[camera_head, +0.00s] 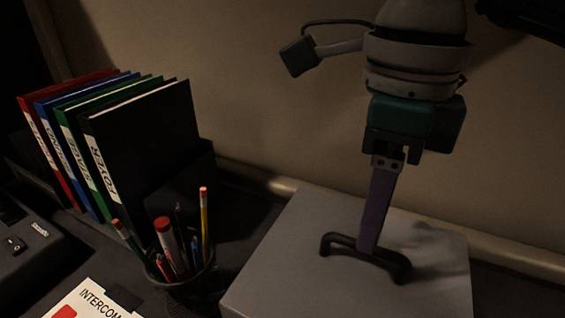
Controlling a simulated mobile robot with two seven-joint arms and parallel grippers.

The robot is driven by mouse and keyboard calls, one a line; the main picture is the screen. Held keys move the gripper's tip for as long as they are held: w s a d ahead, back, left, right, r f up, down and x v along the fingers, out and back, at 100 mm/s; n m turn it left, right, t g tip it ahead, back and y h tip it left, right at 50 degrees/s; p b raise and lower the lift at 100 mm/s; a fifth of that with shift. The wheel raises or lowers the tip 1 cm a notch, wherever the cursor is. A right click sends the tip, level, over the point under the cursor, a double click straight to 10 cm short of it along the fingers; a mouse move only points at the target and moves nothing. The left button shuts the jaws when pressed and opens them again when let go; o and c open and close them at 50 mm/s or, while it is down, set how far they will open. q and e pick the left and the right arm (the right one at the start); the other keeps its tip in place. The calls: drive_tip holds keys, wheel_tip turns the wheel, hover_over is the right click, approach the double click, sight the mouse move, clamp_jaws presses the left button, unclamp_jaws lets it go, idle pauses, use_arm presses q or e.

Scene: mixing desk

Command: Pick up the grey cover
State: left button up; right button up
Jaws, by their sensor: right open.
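The grey cover (290,265) is a box-like shape with a flat top at the lower right, cut off by the bottom edge. A black bar handle (340,240) is fixed on its top. My right gripper (368,246) points down from above, its purple finger reaching the middle of the handle. It is open, seen edge-on, so one finger hides the other. I cannot tell whether the fingers touch the handle or stand around it. My left gripper is not in view.
A black mesh cup (190,290) with pens and pencils stands left of the cover. Behind it are several upright binders (145,135). An intercom sheet (85,302) lies at the bottom left, near a black device (25,255). A wall runs close behind the cover.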

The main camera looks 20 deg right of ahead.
sight(358, 276)
wheel_tip(358, 276, down, 3)
drive_tip(key=shift+f, duration=0.15)
drive_tip(key=shift+d, duration=0.1)
drive_tip(key=shift+c, duration=0.3)
clamp_jaws()
idle(1.0)
